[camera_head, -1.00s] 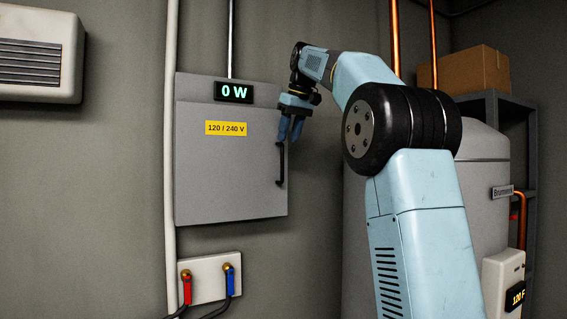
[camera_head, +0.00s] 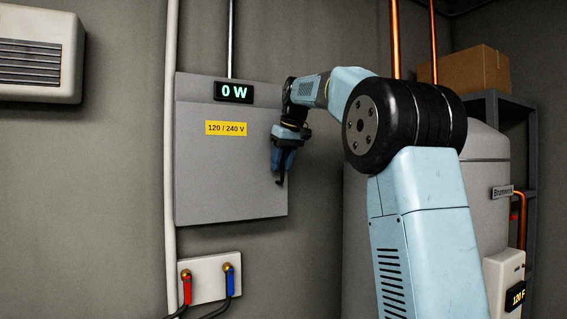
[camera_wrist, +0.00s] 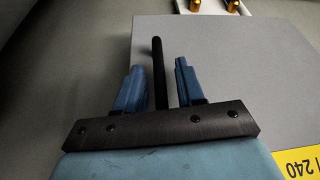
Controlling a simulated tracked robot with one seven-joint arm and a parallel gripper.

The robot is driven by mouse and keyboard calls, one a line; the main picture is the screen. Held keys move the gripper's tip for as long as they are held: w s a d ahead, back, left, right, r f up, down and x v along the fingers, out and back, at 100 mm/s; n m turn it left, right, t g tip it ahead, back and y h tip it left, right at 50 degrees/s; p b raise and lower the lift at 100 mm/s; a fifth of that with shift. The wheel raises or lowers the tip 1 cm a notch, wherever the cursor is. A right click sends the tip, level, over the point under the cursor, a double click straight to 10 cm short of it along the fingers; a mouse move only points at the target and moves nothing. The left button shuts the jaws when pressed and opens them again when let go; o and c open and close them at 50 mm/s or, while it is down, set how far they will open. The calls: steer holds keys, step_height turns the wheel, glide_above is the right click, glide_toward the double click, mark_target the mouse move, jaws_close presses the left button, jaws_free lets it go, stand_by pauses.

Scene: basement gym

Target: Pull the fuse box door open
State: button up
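The grey fuse box (camera_head: 225,185) hangs on the wall with its door shut. It carries a 0 W display (camera_head: 233,92) and a yellow 120 / 240 V label (camera_head: 226,128). The black vertical door handle (camera_head: 281,181) is near the door's right edge; its upper part is hidden behind my gripper (camera_head: 284,168). In the wrist view, my gripper (camera_wrist: 158,82) is open, with its blue fingers on either side of the handle (camera_wrist: 158,60). Gaps show between the fingers and the handle there. The door face (camera_wrist: 235,75) shows beyond.
A grey tank (camera_head: 485,165) and a shelf with a cardboard box (camera_head: 470,70) stand at the right.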

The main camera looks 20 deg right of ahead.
jaws_close()
steer(key=shift+d, duration=0.1)
stand_by(0.4)
